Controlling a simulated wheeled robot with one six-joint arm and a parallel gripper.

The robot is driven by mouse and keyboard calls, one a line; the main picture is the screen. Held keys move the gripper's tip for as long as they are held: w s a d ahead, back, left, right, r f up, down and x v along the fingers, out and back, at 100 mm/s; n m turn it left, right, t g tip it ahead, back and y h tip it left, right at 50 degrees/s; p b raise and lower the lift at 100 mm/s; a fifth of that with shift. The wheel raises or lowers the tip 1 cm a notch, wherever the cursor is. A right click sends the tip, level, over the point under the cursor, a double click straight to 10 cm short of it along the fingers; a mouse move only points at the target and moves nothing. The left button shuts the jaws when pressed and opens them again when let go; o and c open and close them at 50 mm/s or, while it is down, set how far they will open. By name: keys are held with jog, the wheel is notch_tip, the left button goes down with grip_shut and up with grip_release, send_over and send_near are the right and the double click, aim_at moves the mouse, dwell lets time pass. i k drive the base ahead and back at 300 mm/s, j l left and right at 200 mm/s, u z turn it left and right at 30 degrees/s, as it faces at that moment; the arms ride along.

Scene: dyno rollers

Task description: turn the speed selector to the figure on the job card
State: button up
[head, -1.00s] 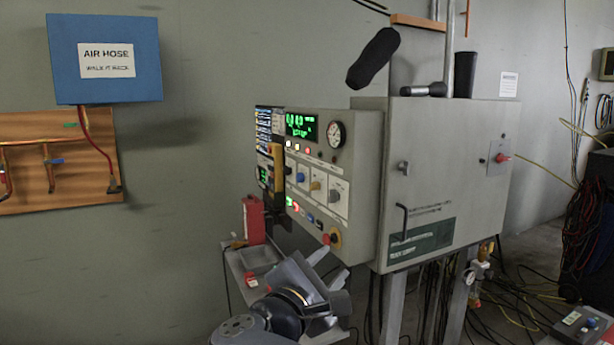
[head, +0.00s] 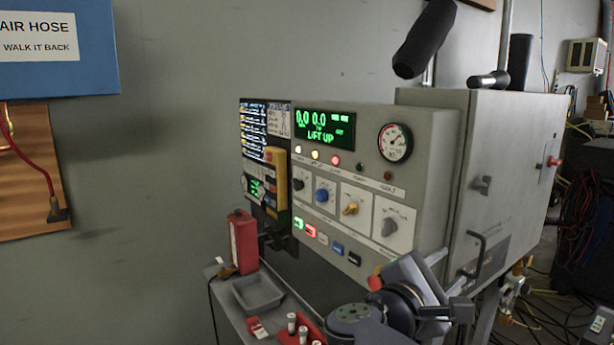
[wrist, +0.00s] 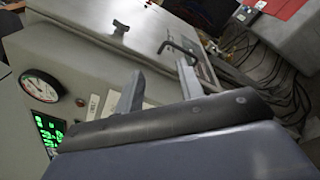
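The control panel (head: 365,150) stands ahead in the head view. It carries a row of knobs: black (head: 299,184), blue (head: 322,195), yellow (head: 350,208) and grey (head: 389,226). Their labels are too small to read, so I cannot tell which is the speed selector. A small printed sheet (head: 279,121) is beside the green display (head: 324,126), which reads "LIFT UP"; I cannot tell whether the sheet is the job card. My gripper (wrist: 160,70) is open and empty in the wrist view, fingers apart. In the head view it is low, in front of the panel's lower right, apart from the knobs.
A grey shelf (head: 222,292) below the panel holds a red box (head: 243,243), a tray (head: 259,292) and small items. A yellow pendant (head: 277,178) hangs at the panel's left. The grey cabinet (head: 520,150) has protruding handles. Cables lie on the floor at right.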

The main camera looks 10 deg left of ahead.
aim_at(298, 185)
jog(key=i+j, duration=0.15)
jog(key=j, duration=0.25)
jog(key=i+j, duration=0.15)
jog(key=j, duration=0.25)
jog(key=i+j+z, duration=0.1)
jog(key=j, duration=0.3)
jog(key=i+j, duration=0.2)
jog(key=j, duration=0.25)
jog(key=i+j, duration=0.15)
jog(key=j, duration=0.25)
jog(key=i+j+z, duration=0.1)
jog(key=j, duration=0.3)
